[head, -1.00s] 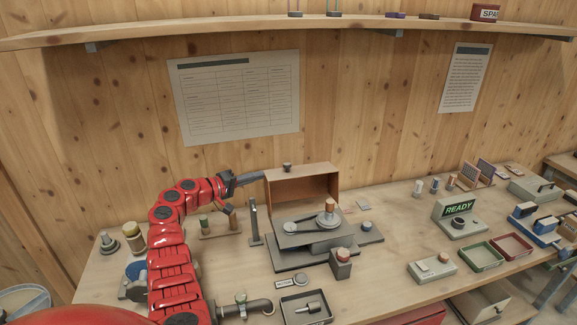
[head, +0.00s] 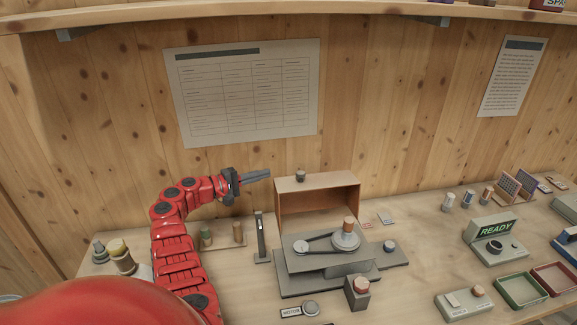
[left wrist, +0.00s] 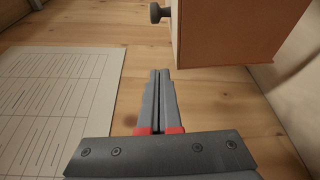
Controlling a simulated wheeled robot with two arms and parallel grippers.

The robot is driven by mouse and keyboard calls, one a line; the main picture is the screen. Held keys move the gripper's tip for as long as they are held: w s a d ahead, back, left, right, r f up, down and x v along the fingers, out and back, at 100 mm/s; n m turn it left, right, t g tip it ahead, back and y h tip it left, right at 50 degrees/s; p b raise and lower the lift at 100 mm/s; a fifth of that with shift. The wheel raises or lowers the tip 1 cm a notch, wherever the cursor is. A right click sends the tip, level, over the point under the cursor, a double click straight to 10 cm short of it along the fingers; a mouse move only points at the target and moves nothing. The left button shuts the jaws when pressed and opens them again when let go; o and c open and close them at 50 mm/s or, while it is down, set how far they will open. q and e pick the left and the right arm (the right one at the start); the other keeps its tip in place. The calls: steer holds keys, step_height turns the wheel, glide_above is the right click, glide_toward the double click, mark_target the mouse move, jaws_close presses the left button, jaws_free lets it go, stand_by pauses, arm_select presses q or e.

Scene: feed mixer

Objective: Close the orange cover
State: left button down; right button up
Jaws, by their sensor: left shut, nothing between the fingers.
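The orange cover (head: 293,194) stands raised at the back of the grey mixer base (head: 306,286), its hollow side facing the front. A dark knob (head: 300,176) sits on its top edge. The belt and pulleys (head: 322,241) in front of it are exposed. My left gripper (head: 269,174) is shut and empty, just left of the cover's upper left corner, and looks apart from it. My right gripper is not in view.
An upright grey lever (head: 261,236) stands left of the mixer. A red-topped button box (head: 358,292) and a MOTOR switch (head: 301,309) are in front. A READY box (head: 495,241) stands to the right. A paper sheet (head: 243,95) hangs on the wall behind.

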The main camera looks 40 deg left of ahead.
mark_target(292, 179)
arm_select(q)
steer(key=x, duration=0.1)
steer(key=p+x, duration=0.1)
steer(key=x, duration=0.2)
steer(key=shift+d+r, duration=0.3)
steer(key=shift+r, duration=0.1)
steer(key=w+d+p, duration=0.1)
steer(key=d, duration=0.1)
steer(key=w+d+p, duration=0.2)
steer(key=shift+w, duration=0.25)
steer(key=shift+s+d+p, duration=0.4)
steer(key=shift+p, duration=0.1)
steer(key=shift+s+d+f, duration=0.1)
